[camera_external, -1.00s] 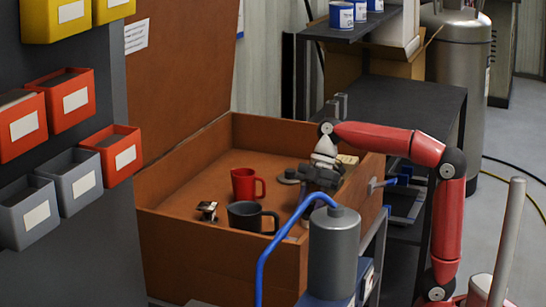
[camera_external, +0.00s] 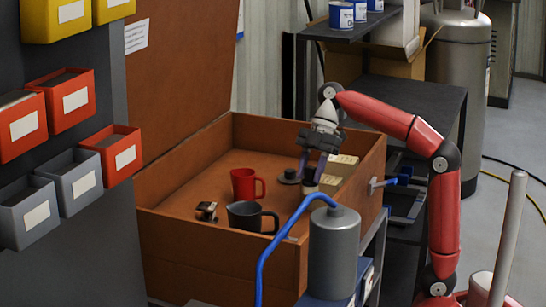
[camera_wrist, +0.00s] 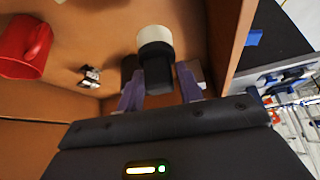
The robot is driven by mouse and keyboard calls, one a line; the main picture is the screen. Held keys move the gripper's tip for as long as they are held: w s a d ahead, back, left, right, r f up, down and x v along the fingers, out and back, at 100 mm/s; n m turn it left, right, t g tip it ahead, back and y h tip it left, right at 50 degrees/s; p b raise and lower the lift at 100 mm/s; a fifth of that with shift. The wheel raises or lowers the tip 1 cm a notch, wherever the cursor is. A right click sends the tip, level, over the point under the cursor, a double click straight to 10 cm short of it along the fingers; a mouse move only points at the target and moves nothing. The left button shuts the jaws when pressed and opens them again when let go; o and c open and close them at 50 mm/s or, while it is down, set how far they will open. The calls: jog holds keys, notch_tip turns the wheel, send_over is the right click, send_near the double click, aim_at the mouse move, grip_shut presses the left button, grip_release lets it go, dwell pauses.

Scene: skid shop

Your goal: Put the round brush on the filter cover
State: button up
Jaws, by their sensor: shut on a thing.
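The round brush, with a dark handle and a cream bristle end, is between my gripper's two purple fingers (camera_wrist: 160,88) in the wrist view (camera_wrist: 155,38). In the external view my gripper (camera_external: 312,170) points down inside the brown wooden box, shut on the brush (camera_external: 309,187), with the pale end down. A dark round disc with a raised middle, which looks like the filter cover (camera_external: 289,177), lies on the box floor just left of the brush. They look apart, but the exact height gap cannot be told.
A red mug (camera_external: 244,185), a dark grey mug (camera_external: 250,215) and a small metal piece (camera_external: 207,210) stand left in the box (camera_external: 215,262). Pale blocks (camera_external: 341,165) lie along its right side. A grey canister (camera_external: 334,250) with a blue hose stands in front.

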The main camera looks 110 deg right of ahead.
jog(key=s+d+r+m+h+b, duration=0.15)
jog(key=d+m+h, duration=0.45)
jog(key=d+m, duration=0.7)
jog(key=m+g+h, duration=0.3)
jog(key=m, duration=0.4)
send_over(290, 170)
jog(key=shift+f, duration=3.9)
jog(key=shift+f, duration=0.1)
jog(key=o, duration=1)
